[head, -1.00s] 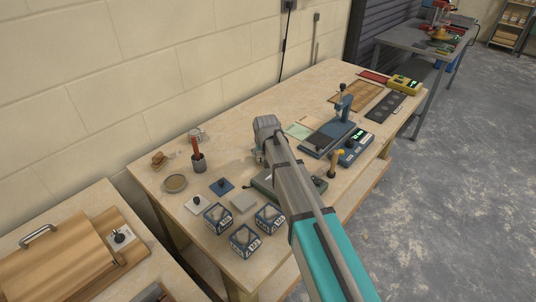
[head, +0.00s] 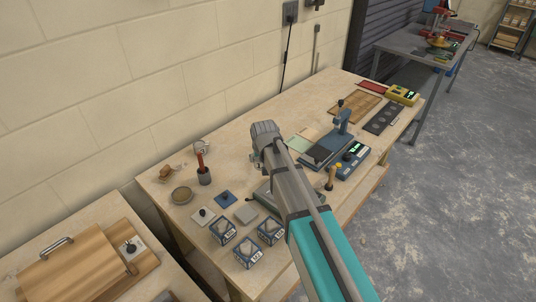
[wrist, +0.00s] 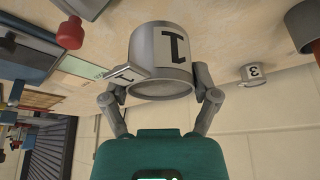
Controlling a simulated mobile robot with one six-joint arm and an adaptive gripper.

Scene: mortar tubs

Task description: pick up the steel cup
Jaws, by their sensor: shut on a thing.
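The steel cup (wrist: 160,45) is a grey metal cylinder with a white label bearing a black 1. It sits between the two fingers of my gripper (wrist: 160,93) in the wrist view. The fingers press on opposite sides of it, near its lower rim in that picture. A second, similar metal cup (wrist: 253,73) marked 3 stands apart to the right. Whether the held cup touches the bench cannot be told.
A block wall (head: 130,80) runs close behind. A red-topped object (wrist: 70,32) is left in the wrist view.

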